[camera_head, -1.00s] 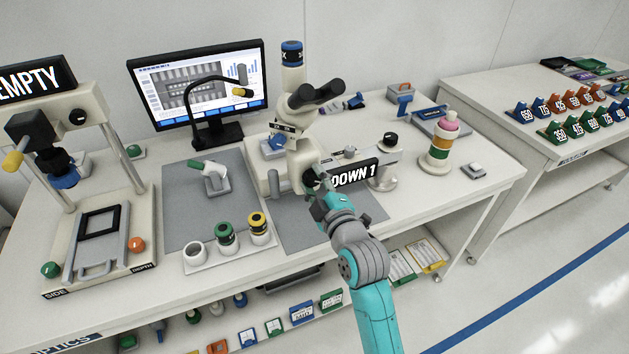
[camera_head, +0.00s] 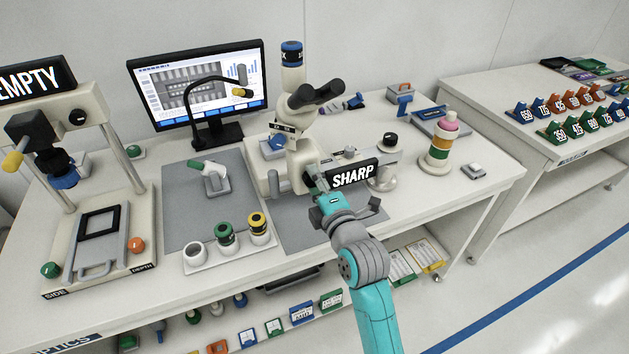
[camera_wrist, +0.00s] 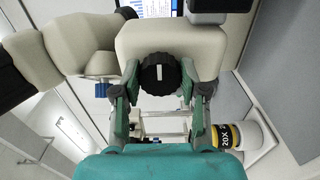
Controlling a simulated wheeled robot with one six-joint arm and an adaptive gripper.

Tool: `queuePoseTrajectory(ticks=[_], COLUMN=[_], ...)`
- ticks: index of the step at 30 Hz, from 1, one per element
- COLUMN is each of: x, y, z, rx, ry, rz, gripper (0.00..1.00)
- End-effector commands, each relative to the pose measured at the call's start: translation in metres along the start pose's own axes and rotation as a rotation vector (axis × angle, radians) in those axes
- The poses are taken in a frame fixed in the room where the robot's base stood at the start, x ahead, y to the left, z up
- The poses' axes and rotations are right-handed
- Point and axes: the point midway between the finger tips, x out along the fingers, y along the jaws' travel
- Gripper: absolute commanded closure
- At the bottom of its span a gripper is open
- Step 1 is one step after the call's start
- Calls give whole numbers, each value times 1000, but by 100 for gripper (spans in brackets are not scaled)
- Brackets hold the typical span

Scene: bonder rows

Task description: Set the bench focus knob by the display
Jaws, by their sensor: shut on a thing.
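The black focus knob (camera_wrist: 159,73) with a pale index mark sits on the side of the beige microscope (camera_head: 297,160). In the wrist view my gripper (camera_wrist: 159,82) has one finger on each side of the knob and is shut on it. In the head view my gripper (camera_head: 318,183) is at the microscope's right side and hides the knob. The small black display (camera_head: 353,174) beside the microscope reads "SHARP".
A tray (camera_head: 202,263) with green and yellow objective pieces stands in front on the left. A monitor (camera_head: 200,85) is behind. A round-based stand (camera_head: 383,182) and a stack of coloured rings (camera_head: 439,150) stand to the right.

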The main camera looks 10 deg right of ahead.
Motion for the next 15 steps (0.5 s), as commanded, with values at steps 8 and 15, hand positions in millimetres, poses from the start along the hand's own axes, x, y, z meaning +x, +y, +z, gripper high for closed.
queuePoseTrajectory(ticks=[8, 15], x=[0, 0], y=[-1, -1], z=[0, 0], rx=[-4, -3], ry=[1, 1], rz=[-3, -2], gripper=[92, 32])
